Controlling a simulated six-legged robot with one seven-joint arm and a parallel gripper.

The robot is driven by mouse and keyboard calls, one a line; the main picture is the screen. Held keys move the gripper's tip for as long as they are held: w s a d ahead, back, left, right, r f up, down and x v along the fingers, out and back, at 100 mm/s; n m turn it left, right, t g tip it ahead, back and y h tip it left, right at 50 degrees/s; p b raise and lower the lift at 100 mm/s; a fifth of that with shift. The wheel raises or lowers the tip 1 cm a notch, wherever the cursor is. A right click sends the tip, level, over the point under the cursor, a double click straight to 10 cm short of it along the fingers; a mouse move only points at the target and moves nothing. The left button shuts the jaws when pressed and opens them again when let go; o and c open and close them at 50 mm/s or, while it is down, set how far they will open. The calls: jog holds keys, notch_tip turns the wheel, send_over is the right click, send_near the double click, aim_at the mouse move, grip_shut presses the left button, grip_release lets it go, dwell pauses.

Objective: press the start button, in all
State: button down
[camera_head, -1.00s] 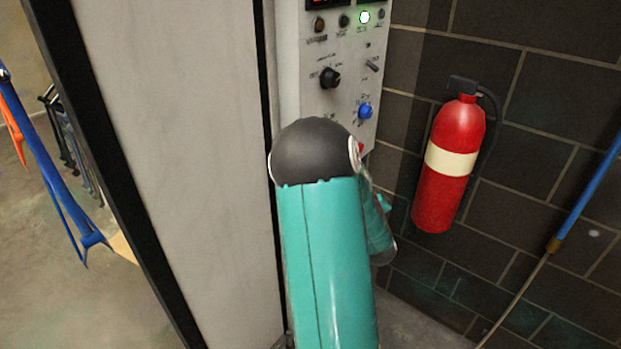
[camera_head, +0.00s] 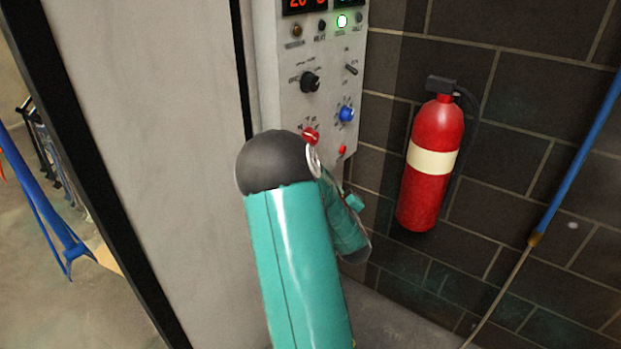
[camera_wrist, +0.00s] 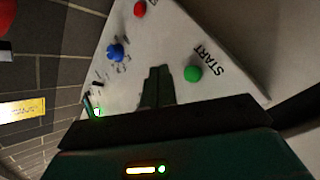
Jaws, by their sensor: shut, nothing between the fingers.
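The green start button (camera_wrist: 193,73) sits on the pale control panel (camera_wrist: 225,65), beside printed "START" lettering in the wrist view. My gripper (camera_wrist: 158,72) is shut and empty. Its fingertips show over the panel, to the left of the green button in the picture and apart from it. I cannot tell how far they are from the panel face. In the head view the control panel (camera_head: 285,110) shows, but my teal arm covers its lower left part. The start button and my fingertips are hidden there.
A red fire extinguisher (camera_head: 432,165) hangs on the dark block wall to the right. A blue hose (camera_head: 580,150) is further right.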

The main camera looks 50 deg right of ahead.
jog(key=shift+w+a, duration=0.15)
jog(key=shift+w, duration=1.25)
jog(key=shift+w+a, duration=0.15)
jog(key=shift+w, duration=1.25)
jog(key=shift+w, duration=0.1)
jog(key=shift+w+a, duration=0.1)
jog(key=shift+w, duration=0.2)
jog(key=shift+w, duration=0.5)
dwell(0.4)
jog(key=shift+s, duration=0.9)
jog(key=shift+s, duration=0.1)
jog(key=s, duration=0.5)
jog(key=shift+d, duration=0.3)
